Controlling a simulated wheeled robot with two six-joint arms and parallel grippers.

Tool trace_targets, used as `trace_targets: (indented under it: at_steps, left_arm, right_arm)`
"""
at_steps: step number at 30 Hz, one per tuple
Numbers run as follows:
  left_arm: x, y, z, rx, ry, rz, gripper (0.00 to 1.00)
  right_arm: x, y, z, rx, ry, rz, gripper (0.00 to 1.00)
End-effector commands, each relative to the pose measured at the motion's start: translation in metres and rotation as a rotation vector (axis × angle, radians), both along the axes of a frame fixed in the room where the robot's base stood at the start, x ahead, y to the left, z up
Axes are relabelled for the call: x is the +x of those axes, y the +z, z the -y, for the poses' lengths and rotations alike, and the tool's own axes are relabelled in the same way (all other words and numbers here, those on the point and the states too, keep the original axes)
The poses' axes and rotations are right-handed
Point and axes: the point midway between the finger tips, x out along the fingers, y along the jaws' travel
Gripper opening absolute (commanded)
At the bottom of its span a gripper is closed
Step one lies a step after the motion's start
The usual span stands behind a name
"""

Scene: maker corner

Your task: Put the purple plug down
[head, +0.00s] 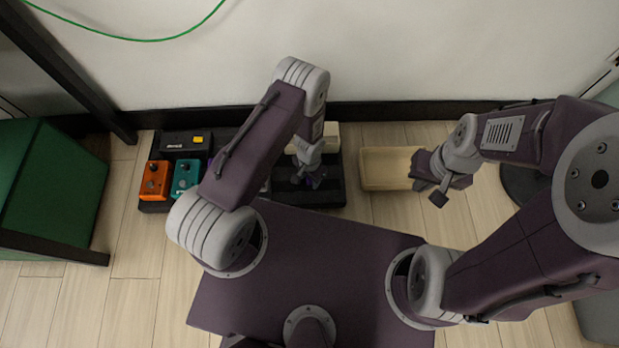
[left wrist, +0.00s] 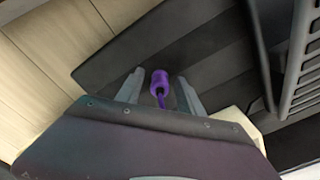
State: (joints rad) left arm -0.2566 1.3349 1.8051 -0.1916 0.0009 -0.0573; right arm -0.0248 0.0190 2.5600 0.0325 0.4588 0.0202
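The purple plug (left wrist: 161,88) lies on or just above the black pedalboard in the left wrist view, with a thin purple cable running from it back under my gripper. My left gripper (left wrist: 162,88) has its two grey fingers apart, one on each side of the plug, with a visible gap on both sides. In the head view my left gripper (head: 311,180) is low over the right part of the black pedalboard (head: 325,196), where the plug is mostly hidden. My right gripper (head: 425,183) is at the right edge of a beige tray; its fingers are too small to judge.
An orange pedal (head: 155,180), a teal pedal (head: 186,177) and a black pedal (head: 186,143) sit on the board's left part. The empty-looking beige tray (head: 385,185) stands right of the board. A dark skirting and wall bound the back; a green box (head: 50,185) is left.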

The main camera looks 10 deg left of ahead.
Motion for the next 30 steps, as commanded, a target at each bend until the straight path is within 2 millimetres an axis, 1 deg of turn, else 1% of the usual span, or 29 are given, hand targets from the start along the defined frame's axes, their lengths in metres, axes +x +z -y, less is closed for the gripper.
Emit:
trace_targets:
  at_steps: [5,8,11,18,21,24,28,29,30]
  left_arm:
    - [0.000,0.005,0.000,0.000,0.000,0.000,0.44]
    - [0.000,0.018,0.000,0.000,0.000,0.000,0.44]
    - [0.000,0.038,0.000,0.000,0.000,0.000,0.44]
    - [0.000,0.102,0.000,0.000,0.001,0.000,0.44]
    - [0.000,0.124,0.000,0.000,-0.001,0.000,0.44]
    - [0.000,0.134,0.000,0.000,0.001,0.000,0.44]
    - [0.000,0.134,0.000,0.000,0.001,0.000,0.44]
    - [0.001,0.136,0.000,0.000,0.003,0.001,0.44]
    - [0.003,0.142,-0.001,0.001,0.012,0.005,0.44]
  right_arm:
    - [0.000,0.005,0.000,0.000,0.000,0.000,0.00]
    - [0.000,0.017,0.000,0.000,0.000,0.000,0.00]
    - [0.000,0.036,0.000,0.000,0.000,0.000,0.00]
    - [0.000,0.098,0.000,0.000,0.000,0.000,0.00]
    - [0.000,0.118,0.000,0.000,0.000,0.000,0.00]
    - [0.000,0.127,0.000,0.000,0.000,0.000,0.00]
    - [0.000,0.126,0.000,0.000,0.000,0.000,0.00]
    - [0.000,0.125,0.000,0.000,0.000,0.000,0.00]
    - [0.000,0.125,0.000,0.000,0.000,0.000,0.00]
